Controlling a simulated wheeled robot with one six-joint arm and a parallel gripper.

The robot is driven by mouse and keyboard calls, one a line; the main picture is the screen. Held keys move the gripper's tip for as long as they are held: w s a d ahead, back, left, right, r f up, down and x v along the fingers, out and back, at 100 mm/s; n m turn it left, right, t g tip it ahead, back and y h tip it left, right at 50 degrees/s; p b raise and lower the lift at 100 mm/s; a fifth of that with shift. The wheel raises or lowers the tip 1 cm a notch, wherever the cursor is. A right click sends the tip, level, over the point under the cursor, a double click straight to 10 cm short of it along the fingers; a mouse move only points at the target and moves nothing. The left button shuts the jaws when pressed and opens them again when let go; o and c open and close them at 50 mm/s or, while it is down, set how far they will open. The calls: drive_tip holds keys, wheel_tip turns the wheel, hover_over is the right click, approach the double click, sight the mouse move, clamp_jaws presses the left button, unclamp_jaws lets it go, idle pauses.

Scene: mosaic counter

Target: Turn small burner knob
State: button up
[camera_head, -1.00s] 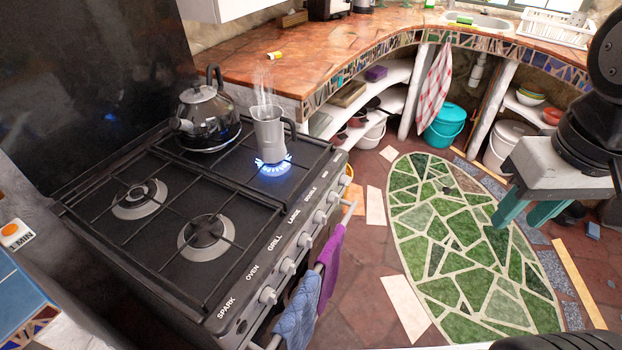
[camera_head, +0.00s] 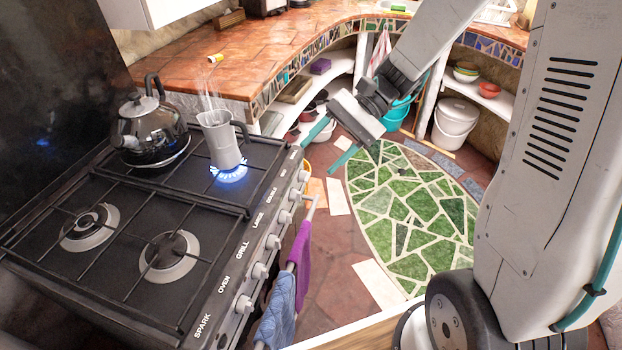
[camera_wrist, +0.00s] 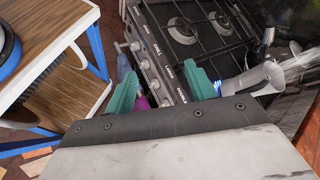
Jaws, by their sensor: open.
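A row of grey burner knobs runs along the stove's front panel, beside printed labels. The farthest knob (camera_head: 304,176), at the back right end of the row, seems to be the small burner's; its label is too small to read surely. The black stove top (camera_head: 120,190) has a blue flame (camera_head: 229,174) lit under a steaming grey jug (camera_head: 220,143). My gripper (camera_head: 316,160) is open and empty, with its teal fingers just beyond and right of the far knob, apart from it. In the wrist view, the fingers (camera_wrist: 160,70) frame part of the knob panel (camera_wrist: 150,55).
A dark kettle (camera_head: 150,130) stands on the back burner. A purple towel (camera_head: 300,255) and a blue cloth (camera_head: 275,310) hang from the front rail. The curved tiled counter (camera_head: 190,75) lies behind the stove. A green mosaic (camera_head: 410,220) covers clear floor at right.

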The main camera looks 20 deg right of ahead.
drive_tip(key=w+d+f+m+t+y, duration=0.4)
drive_tip(key=w+f+m, duration=0.3)
drive_tip(key=w+f, duration=0.4)
drive_tip(key=m+t, duration=0.9)
drive_tip(key=m, duration=0.1)
approach(305, 177)
drive_tip(key=shift+h, duration=0.3)
drive_tip(key=x, duration=0.8)
drive_tip(key=shift+w+d+f, duration=0.1)
drive_tip(key=shift+w+f, duration=0.25)
drive_tip(key=shift+w, duration=0.1)
drive_tip(key=c, duration=1)
